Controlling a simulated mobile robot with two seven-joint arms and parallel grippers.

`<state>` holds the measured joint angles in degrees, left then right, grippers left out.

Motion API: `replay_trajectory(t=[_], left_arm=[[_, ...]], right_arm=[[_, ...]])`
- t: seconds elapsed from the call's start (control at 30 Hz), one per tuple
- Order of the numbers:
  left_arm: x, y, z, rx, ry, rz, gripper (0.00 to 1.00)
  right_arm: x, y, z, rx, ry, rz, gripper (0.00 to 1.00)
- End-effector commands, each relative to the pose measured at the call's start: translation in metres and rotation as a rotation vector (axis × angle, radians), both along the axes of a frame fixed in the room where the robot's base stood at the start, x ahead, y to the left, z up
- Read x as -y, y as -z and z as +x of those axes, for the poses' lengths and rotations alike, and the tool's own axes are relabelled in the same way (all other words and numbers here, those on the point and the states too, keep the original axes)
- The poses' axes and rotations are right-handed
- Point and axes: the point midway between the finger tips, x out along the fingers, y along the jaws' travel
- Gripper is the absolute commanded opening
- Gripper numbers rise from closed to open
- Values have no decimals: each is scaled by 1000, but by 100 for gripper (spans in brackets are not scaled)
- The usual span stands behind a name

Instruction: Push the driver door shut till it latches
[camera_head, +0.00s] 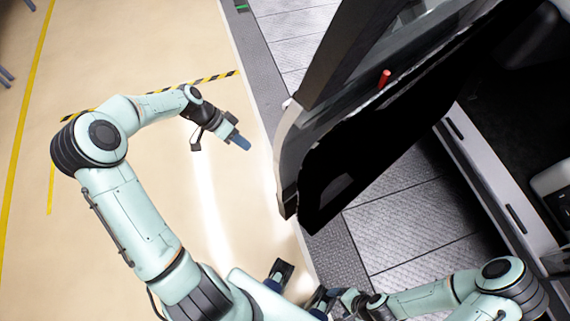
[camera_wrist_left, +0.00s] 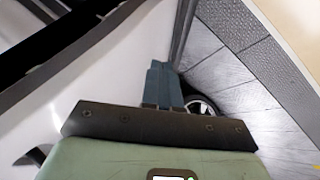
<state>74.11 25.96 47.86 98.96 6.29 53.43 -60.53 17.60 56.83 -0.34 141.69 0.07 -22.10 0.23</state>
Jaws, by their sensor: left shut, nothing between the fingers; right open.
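The driver door (camera_head: 365,150) stands open in the head view, its dark inner side facing right and its pale outer edge facing left. A red peg (camera_head: 384,78) stands at its sill. My left gripper (camera_head: 240,143) is left of the door on its outer side, fingers shut and empty, with a visible gap to the door in the head view. In the left wrist view the shut blue fingers (camera_wrist_left: 164,85) appear beside the white door panel (camera_wrist_left: 105,80); contact cannot be told there. My right gripper (camera_head: 296,297) is open and empty at the bottom, below the door's lower corner.
The vehicle's door opening and sill (camera_head: 495,180) lie to the right, with a dark interior. Grey tiled floor (camera_head: 410,225) lies under the door. Tan floor (camera_head: 210,60) with yellow lines is free to the left. A wheel (camera_wrist_left: 203,106) shows in the left wrist view.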

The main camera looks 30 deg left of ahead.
Motion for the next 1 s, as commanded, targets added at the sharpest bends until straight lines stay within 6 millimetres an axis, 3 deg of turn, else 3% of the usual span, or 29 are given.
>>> replay_trajectory(t=[0.1, 0.23, 0.73, 1.0], left_arm=[[-15, -23, -3, 41, 51, 16, 0], [-14, -24, -3, 52, 73, 16, 0], [43, 55, 17, 51, 73, 13, 0], [73, 51, 6, 50, 70, 18, 0]], right_arm=[[0, 3, -1, -1, 0, 0, 82], [0, 4, -2, -2, 0, 0, 82], [0, 17, -6, -7, 0, 0, 82], [0, 15, -5, -7, 0, 0, 82]])
